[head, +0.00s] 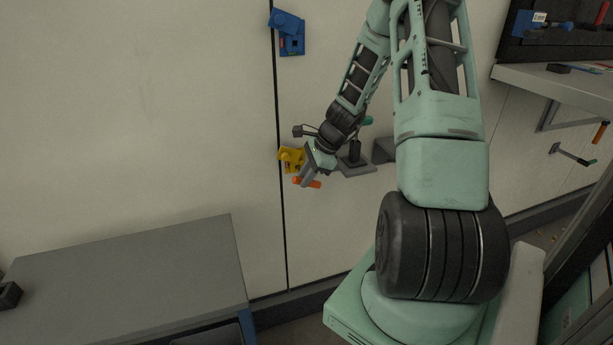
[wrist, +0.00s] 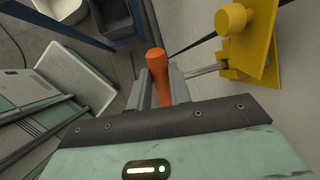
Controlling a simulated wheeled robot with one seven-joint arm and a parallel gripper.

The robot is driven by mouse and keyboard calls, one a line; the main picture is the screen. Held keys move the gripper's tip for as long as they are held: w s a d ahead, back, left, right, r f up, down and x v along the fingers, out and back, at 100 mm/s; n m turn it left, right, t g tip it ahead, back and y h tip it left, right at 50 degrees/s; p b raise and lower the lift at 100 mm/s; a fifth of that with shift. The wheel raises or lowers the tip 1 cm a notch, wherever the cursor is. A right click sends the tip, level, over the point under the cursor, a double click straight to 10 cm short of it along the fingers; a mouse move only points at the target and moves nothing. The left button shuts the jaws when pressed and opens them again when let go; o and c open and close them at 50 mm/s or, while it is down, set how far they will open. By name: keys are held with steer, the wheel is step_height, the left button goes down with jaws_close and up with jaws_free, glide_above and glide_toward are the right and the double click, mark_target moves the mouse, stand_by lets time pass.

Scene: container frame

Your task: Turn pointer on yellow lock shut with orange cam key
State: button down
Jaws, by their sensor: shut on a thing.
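My gripper (head: 308,174) is shut on the orange handle of the cam key, in front of the wall. In the wrist view the orange cam key (wrist: 157,72) stands between the two fingers. A thin metal shaft runs from the grip towards the yellow lock (wrist: 252,38). Its far end meets the lock's lower yellow part; I cannot tell how deep it sits. In the head view the yellow lock (head: 290,158) is on the wall beside a dark vertical seam, partly behind my gripper. The orange handle also shows just below the fingers (head: 314,184). The pointer cannot be made out.
A blue lock (head: 290,33) is higher on the same wall. A grey-topped bench (head: 130,275) stands at the lower left. A shelf (head: 560,82) and hanging tools are at the right. The wall left of the seam is bare.

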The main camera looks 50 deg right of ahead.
steer(key=shift+w+d+r+p, duration=0.1)
steer(key=shift+w+d+p, duration=0.2)
steer(key=shift+w, duration=0.15)
steer(key=shift+w+d+p, duration=0.25)
steer(key=shift+w+p, duration=0.05)
steer(key=shift+w, duration=0.15)
stand_by(1.7)
